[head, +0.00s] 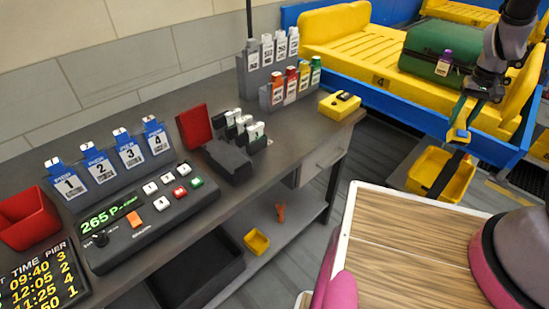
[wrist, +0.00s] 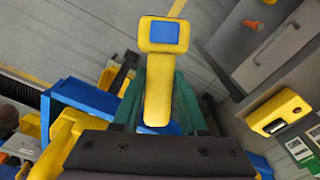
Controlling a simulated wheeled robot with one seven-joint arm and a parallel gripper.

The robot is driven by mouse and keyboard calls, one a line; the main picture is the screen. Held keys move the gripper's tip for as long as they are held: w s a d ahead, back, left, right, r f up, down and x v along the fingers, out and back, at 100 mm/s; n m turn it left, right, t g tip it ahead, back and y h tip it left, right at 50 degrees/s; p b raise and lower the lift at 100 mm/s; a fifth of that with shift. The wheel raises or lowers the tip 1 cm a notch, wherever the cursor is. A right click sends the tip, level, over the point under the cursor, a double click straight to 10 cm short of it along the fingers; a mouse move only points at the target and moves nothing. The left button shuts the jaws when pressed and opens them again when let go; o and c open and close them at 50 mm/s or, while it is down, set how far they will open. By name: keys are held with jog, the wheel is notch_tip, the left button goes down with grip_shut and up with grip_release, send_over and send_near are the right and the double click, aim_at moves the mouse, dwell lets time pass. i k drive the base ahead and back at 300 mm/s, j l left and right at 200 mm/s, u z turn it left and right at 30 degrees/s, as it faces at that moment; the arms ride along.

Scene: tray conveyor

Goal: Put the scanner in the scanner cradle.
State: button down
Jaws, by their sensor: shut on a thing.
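The scanner (wrist: 161,60) is yellow with a blue screen and a straight handle. In the head view the scanner (head: 459,132) hangs at the right, below my wrist. My gripper (wrist: 160,98) is shut on its handle, with a teal finger on either side. The head view also shows my gripper (head: 468,107), in front of the conveyor. A yellow block with a dark recess on top, which looks like the scanner cradle (head: 341,105), sits on the bench's right end. The cradle (wrist: 280,112) also shows at the right of the wrist view. The scanner is apart from it.
A green suitcase (head: 437,57) lies in a yellow tray (head: 340,45) on the blue-framed conveyor. Tag racks (head: 245,80) stand left of the cradle on the grey bench (head: 285,165). A yellow bin (head: 428,172) stands below the scanner. Air between scanner and cradle looks clear.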

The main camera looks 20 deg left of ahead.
aim_at(225, 156)
jog(key=l+u, duration=0.1)
jog(key=u, duration=1.45)
